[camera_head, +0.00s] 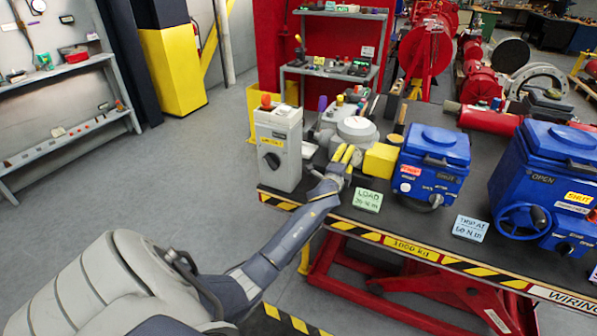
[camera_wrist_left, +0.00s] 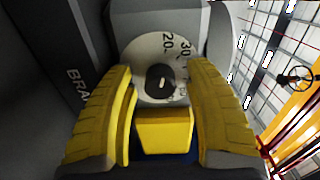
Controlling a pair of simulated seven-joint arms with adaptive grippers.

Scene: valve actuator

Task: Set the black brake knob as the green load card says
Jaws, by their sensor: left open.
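The wrist view shows a pale round dial (camera_wrist_left: 143,52) with 20 and 30 legible and a small black knob (camera_wrist_left: 160,78) at its centre. The knob has a light mark; its exact setting is hard to read. Lettering starting "BRA" stands on the dark face to the left. My left gripper (camera_head: 346,154) is open, its yellow fingers on either side below the dial; it also shows in the wrist view (camera_wrist_left: 168,115). The knob appears beyond the fingertips, not held. The green load card (camera_head: 368,201) reads LOAD, with a small number below, perhaps 30 N m. My right gripper is not in view.
A grey box (camera_head: 286,140) with a black knob stands left of the gripper. A yellow block (camera_head: 381,160) and a blue box (camera_head: 432,160) stand to the right. A pale blue card (camera_head: 470,228) reads TRIP AT 60 N m. Another blue unit (camera_head: 545,185) has a handwheel.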

